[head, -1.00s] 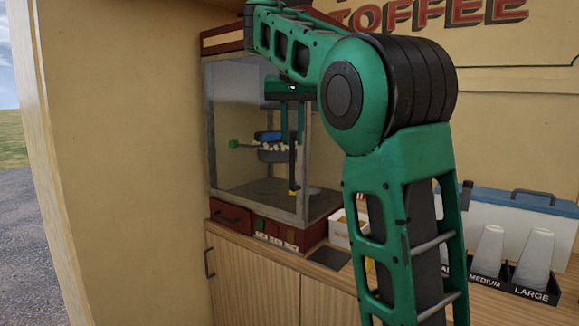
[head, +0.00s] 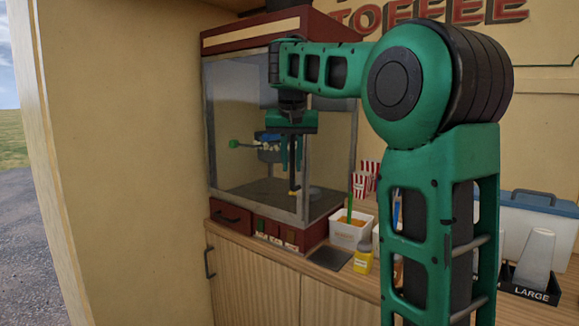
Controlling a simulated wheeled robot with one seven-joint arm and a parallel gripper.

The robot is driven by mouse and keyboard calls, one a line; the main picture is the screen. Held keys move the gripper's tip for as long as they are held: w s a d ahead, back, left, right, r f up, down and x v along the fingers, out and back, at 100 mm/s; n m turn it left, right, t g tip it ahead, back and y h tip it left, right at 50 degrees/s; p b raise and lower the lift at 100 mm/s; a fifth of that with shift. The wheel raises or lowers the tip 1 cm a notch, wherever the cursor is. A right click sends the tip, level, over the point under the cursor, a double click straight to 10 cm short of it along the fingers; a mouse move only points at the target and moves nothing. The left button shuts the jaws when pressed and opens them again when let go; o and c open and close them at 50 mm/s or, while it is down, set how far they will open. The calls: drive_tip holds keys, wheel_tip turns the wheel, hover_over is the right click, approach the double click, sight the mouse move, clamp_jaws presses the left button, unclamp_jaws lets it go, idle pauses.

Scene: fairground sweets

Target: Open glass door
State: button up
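The popcorn machine has a glass door (head: 232,165) in a grey metal frame and looks closed. A thin black upright bar with a yellow lower end (head: 292,181), seemingly the door handle, shows near the frame's right side. My gripper (head: 291,160) points down in front of the glass. Its two green fingers look apart, on either side of the bar's upper part as seen from here. I cannot tell whether they touch it.
The machine stands on a wooden counter (head: 250,262), close to the wall on the left. Right of it are a white tub (head: 350,233), a yellow bottle (head: 363,255) and striped popcorn boxes (head: 362,184). A cup holder (head: 536,286) and a blue-lidded cooler (head: 545,201) stand farther right.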

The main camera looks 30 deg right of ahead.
drive_tip(key=shift+d+f, duration=0.1)
drive_tip(key=shift+f, duration=0.25)
drive_tip(key=shift+c, duration=0.2)
drive_tip(key=shift+w, duration=0.1)
clamp_jaws()
